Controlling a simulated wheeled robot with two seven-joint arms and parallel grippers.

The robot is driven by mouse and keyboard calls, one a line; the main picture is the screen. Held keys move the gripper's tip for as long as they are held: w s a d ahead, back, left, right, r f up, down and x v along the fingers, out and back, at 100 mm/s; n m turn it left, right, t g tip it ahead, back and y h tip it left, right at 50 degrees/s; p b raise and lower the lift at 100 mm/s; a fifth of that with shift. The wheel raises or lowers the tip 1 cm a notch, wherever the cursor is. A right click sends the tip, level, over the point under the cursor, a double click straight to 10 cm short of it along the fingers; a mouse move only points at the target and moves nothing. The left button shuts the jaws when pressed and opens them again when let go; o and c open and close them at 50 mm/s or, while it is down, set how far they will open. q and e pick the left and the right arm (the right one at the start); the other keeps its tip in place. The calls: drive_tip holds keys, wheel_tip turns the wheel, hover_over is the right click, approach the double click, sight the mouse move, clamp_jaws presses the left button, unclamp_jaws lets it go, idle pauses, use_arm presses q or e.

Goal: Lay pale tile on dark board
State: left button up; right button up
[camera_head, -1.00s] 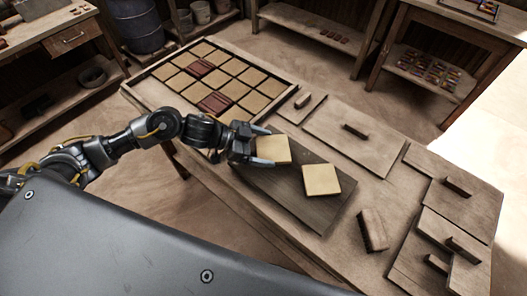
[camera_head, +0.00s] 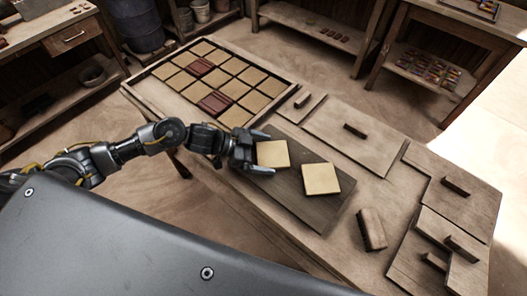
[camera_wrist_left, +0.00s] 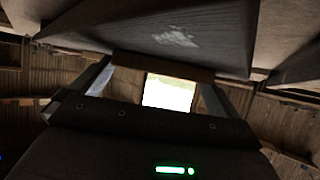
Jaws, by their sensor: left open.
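Two pale tiles lie on the dark board (camera_head: 312,205): a left pale tile (camera_head: 272,154) and a right pale tile (camera_head: 321,179), with a small gap between them. My right gripper is in neither view.
A wooden tray (camera_head: 169,65) of several pale tiles and two dark red ones stands at the table's far left. A brush (camera_head: 372,229) lies right of the board. Wooden boards with handles (camera_head: 356,131) cover the right side.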

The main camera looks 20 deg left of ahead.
use_arm(q)
drive_tip(key=b+v, duration=0.1)
drive_tip(key=v, duration=1)
drive_tip(key=shift+s+a+r+b, duration=0.2)
drive_tip(key=shift+a+r+b, duration=0.1)
drive_tip(key=shift+a+r, duration=0.15)
drive_tip(key=shift+f, duration=0.1)
